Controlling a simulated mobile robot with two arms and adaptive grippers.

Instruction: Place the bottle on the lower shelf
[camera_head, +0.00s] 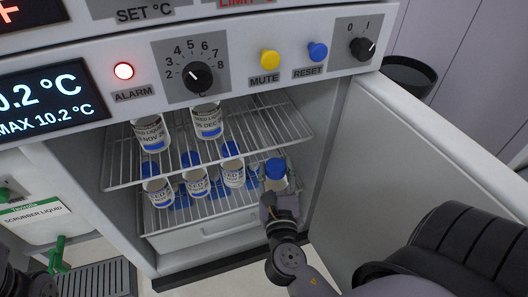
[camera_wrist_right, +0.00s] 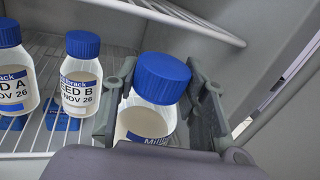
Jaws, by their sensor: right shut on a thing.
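My right gripper (camera_head: 277,197) is shut on a bottle (camera_head: 276,181) with a blue cap and pale contents. In the right wrist view the bottle (camera_wrist_right: 158,85) is nearly upright between the two fingers. It is at the right end of the lower shelf (camera_head: 215,208), a wire rack inside the open cabinet. Whether its base touches the wires is hidden by the gripper. Several similar labelled bottles stand on this shelf to its left; the nearest is the FEED B bottle (camera_wrist_right: 80,72). A dark part at the lower left corner of the head view may be my left gripper (camera_head: 14,280).
The upper wire shelf (camera_head: 270,118) holds more bottles (camera_head: 208,122) and lies above the held one. The open door (camera_head: 395,150) stands to the right. A drawer (camera_head: 215,228) is below. The control panel with knob (camera_head: 196,77) and lit alarm lamp (camera_head: 123,71) overhangs the opening.

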